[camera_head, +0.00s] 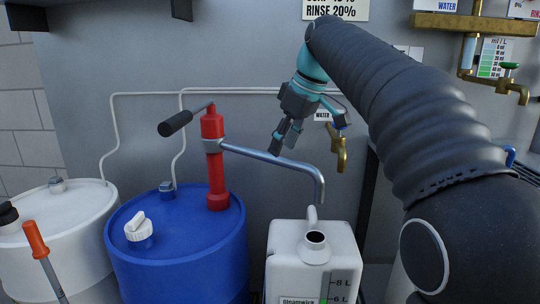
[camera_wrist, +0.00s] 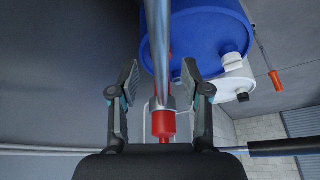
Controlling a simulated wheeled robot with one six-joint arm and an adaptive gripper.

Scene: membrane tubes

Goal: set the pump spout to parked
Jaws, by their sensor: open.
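The hand pump has a red body (camera_head: 214,160) standing on the blue drum (camera_head: 180,262). Its bent metal spout (camera_head: 298,165) reaches right, and its downturned end hangs over the white canister (camera_head: 335,262), just above the open neck. My gripper (camera_head: 284,140) is open and points down beside the spout's middle stretch. In the wrist view the spout (camera_wrist: 157,35) runs between the two fingers of my gripper (camera_wrist: 160,72), with the red pump body (camera_wrist: 163,124) behind. I cannot tell whether either finger touches the spout.
The pump's black-gripped handle (camera_head: 175,123) sticks out to the left. A white drum (camera_head: 55,235) stands left of the blue one, with an orange-handled tool (camera_head: 36,238) in front. A brass tap (camera_head: 340,148) is on the wall behind. My arm covers the right side.

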